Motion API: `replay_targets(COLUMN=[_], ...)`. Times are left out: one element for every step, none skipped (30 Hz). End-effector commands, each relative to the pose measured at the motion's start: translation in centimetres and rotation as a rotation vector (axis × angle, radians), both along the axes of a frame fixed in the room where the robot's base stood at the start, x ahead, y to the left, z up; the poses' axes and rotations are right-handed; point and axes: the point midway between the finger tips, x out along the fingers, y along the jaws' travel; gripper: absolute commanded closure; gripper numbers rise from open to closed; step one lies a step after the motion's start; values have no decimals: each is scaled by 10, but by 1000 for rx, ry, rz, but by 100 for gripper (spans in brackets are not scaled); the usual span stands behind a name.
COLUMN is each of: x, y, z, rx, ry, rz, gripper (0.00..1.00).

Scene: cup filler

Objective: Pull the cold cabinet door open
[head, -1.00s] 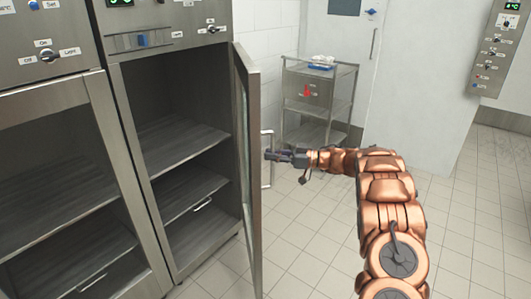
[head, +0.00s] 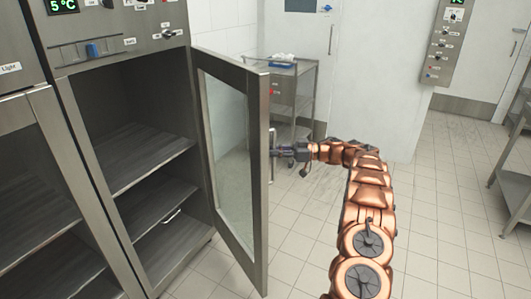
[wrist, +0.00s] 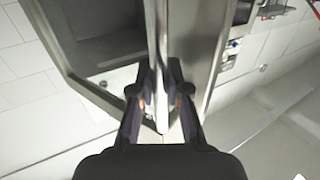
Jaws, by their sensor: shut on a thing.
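The cold cabinet (head: 185,28) stands at the left in the head view, with a green 5°C display and dark empty shelves inside. Its glass door (head: 257,200) stands well open, swung out to the right of the opening. My gripper (head: 277,152) is at the door's outer face, at mid height, shut on the door handle. In the wrist view the two fingers (wrist: 163,108) close around the handle bar (wrist: 167,60).
A second cabinet (head: 30,120) with a closed door stands at the far left. A metal cart (head: 297,95) stands behind the open door. A rack (head: 515,180) is at the right edge. The tiled floor (head: 420,230) between is clear.

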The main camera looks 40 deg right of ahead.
Motion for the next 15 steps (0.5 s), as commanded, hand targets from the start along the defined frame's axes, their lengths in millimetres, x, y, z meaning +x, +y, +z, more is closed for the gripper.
replay_targets(x=[-1, -2, -3, -4, -5, -5, -6, -6, -7, -7, -8, -8, -8, -8, -9], y=[-4, -6, -9, -11, -13, -14, -16, -17, -18, -19, -20, -20, -21, -21, -22], z=[-1, -1, -1, -1, -1, -1, -1, -1, -1, 0, 0, 0, 0, 0, 0], rx=[1, 1, 3, 2, 1, 0, 0, 0, 1, 1, 1, 1, 1, 1, 1], ry=[0, 0, 0, 0, -1, -1, -1, -1, -1, -1, -1, 0, 0, 0, 0], rz=[-1, -1, -3, -4, -4, -6, -6, -7, -8, -8, -9, -10, -10, -11, -11], gripper=[100, 100, 100, 100, 100, 100, 100, 100, 100, 100, 100, 100, 100, 100, 100])
